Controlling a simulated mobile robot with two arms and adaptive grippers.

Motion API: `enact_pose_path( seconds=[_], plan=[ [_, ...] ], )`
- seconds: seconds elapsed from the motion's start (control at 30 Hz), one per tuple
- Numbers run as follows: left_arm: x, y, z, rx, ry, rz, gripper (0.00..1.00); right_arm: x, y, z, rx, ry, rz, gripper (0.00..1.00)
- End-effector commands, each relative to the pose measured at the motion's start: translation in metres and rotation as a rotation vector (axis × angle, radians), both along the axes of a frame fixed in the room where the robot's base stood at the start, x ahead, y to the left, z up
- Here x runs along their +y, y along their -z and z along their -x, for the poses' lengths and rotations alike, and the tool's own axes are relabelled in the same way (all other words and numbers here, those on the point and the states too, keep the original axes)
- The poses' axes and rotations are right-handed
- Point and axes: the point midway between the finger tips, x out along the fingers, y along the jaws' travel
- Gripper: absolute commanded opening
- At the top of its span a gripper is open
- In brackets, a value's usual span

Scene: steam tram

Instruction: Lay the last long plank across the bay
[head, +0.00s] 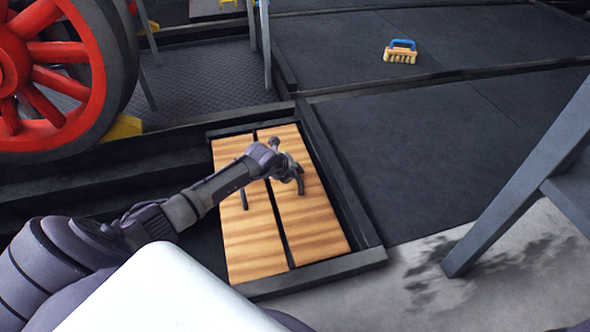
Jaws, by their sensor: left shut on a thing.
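Two long wooden planks lie side by side in the dark-framed bay (362,214). The left plank (250,240) has a dark upright handle (243,196) near its middle. The right plank (312,222) lies beside it, with a narrow dark gap between them. My left gripper (296,180) is over the upper half of the right plank and shut on it, apparently by its handle, which the fingers hide. I cannot tell whether this plank rests fully on the frame. My right gripper is out of view.
A red spoked wheel (48,62) stands at the upper left with a yellow chock (122,127) beside it. A grey slanted leg (520,180) stands at the right.

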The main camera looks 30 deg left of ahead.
Motion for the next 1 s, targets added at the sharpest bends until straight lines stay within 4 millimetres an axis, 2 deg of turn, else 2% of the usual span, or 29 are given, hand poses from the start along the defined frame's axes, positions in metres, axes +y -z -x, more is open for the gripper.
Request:
enact_pose_path(
  seconds=[0.5,0.53,0.7,1.0],
  plan=[
    [0.0002,-0.0023,-0.0023,-0.009,0.000,0.002,0.00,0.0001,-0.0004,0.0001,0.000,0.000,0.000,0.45],
    [0.0002,-0.0022,-0.0023,-0.009,0.000,0.002,0.17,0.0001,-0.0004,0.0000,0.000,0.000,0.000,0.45],
    [0.0000,-0.0013,-0.0017,-0.007,-0.001,0.001,0.44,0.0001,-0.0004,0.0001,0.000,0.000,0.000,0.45],
    [-0.0001,0.0037,0.0020,0.006,-0.001,0.000,0.44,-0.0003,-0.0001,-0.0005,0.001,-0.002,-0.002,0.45]
  ],
)
